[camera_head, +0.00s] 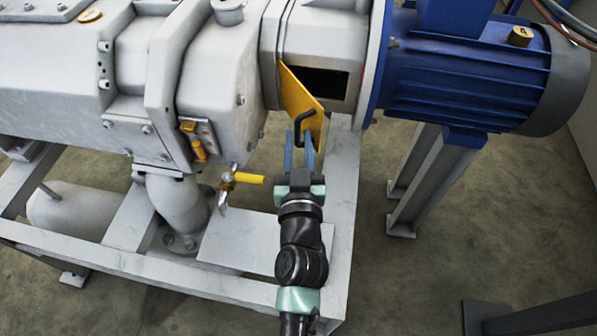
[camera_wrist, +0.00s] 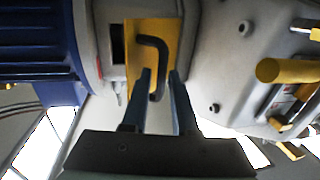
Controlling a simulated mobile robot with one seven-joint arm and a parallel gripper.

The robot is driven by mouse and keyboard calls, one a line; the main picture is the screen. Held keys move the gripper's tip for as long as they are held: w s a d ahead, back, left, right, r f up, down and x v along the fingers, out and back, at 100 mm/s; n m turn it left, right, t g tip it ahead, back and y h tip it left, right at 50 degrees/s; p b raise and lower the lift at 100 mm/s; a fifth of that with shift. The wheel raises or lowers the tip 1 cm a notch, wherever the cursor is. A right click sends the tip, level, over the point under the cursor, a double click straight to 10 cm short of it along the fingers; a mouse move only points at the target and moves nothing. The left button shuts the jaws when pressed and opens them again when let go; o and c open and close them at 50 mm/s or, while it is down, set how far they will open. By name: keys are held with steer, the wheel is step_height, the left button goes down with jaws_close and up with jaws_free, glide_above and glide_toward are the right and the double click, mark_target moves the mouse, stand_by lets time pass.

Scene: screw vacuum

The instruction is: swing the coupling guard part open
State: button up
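The coupling guard (camera_head: 301,102) is a yellow plate with a black bar handle (camera_head: 297,138). It stands swung out at an angle from the grey housing, and a dark opening (camera_head: 325,84) shows beside it. In the wrist view the guard (camera_wrist: 133,62) and its bent handle (camera_wrist: 155,48) are straight ahead. My gripper (camera_head: 299,148) is at the handle, with its blue fingers apart. In the wrist view the fingers (camera_wrist: 160,82) show a clear gap, with the handle's lower end between them, nearer the left finger. I cannot tell whether they touch.
A blue motor (camera_head: 460,70) is to the right of the opening. A valve with a yellow lever (camera_head: 248,179) sticks out just left of my gripper. The grey frame (camera_head: 342,185) runs beside and below my arm. Floor to the right is mostly open around a support stand (camera_head: 430,170).

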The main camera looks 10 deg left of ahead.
steer(key=s+d+b, duration=0.1)
steer(key=s+d, duration=0.1)
steer(key=s, duration=0.9)
steer(key=shift+b, duration=0.35)
